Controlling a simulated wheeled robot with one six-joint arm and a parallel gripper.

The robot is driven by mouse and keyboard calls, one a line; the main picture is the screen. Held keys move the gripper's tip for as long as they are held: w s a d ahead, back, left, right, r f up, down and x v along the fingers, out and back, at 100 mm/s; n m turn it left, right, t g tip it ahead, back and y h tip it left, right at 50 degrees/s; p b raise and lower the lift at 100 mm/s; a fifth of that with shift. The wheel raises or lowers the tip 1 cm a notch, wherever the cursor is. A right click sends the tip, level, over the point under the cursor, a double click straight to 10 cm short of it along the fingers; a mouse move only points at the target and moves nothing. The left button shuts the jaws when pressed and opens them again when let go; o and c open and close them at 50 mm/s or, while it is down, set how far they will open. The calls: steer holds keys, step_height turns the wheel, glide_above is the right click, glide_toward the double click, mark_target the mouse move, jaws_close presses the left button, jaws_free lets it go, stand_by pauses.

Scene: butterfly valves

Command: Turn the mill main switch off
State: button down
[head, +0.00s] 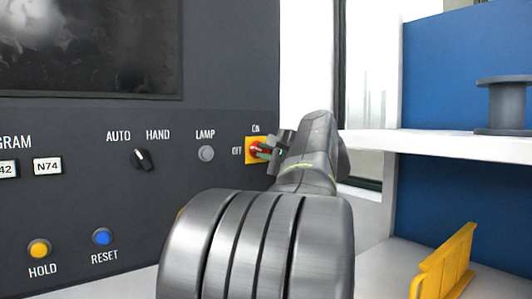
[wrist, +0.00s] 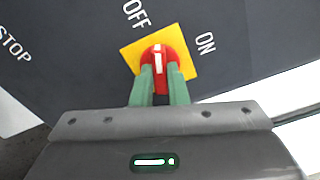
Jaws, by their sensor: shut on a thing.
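The mill main switch is a red knob on a yellow plate (head: 250,143) at the right edge of the dark panel in the head view. In the wrist view, the red knob (wrist: 171,55) sits on the yellow plate (wrist: 185,42), with a white bar on its face. The bar points up the picture, between OFF at upper left and ON at right, nearer the OFF direction. My gripper (head: 264,151) reaches the switch from the right. In the wrist view, my gripper's green fingers (wrist: 159,74) are shut on the knob's handle.
The panel also has a black AUTO/HAND selector (head: 141,159), a grey lamp button (head: 206,153), a yellow HOLD button (head: 39,249) and a blue RESET button (head: 102,237). A white shelf (head: 440,142) with a grey spool (head: 503,105) stands at right.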

steer(key=shift+n+b, duration=1.85)
steer(key=shift+n, duration=0.25)
steer(key=c, duration=1.4)
jaws_free()
steer(key=shift+c, duration=0.2)
steer(key=shift+s, duration=0.1)
steer(key=b+v, duration=0.3)
steer(key=v, duration=1)
steer(key=shift+s+d, duration=0.25)
steer(key=shift+s, duration=0.05)
steer(key=shift+w, duration=0.1)
steer(key=p+x, duration=0.3)
steer(key=x, duration=1)
steer(key=shift+w+a, duration=0.3)
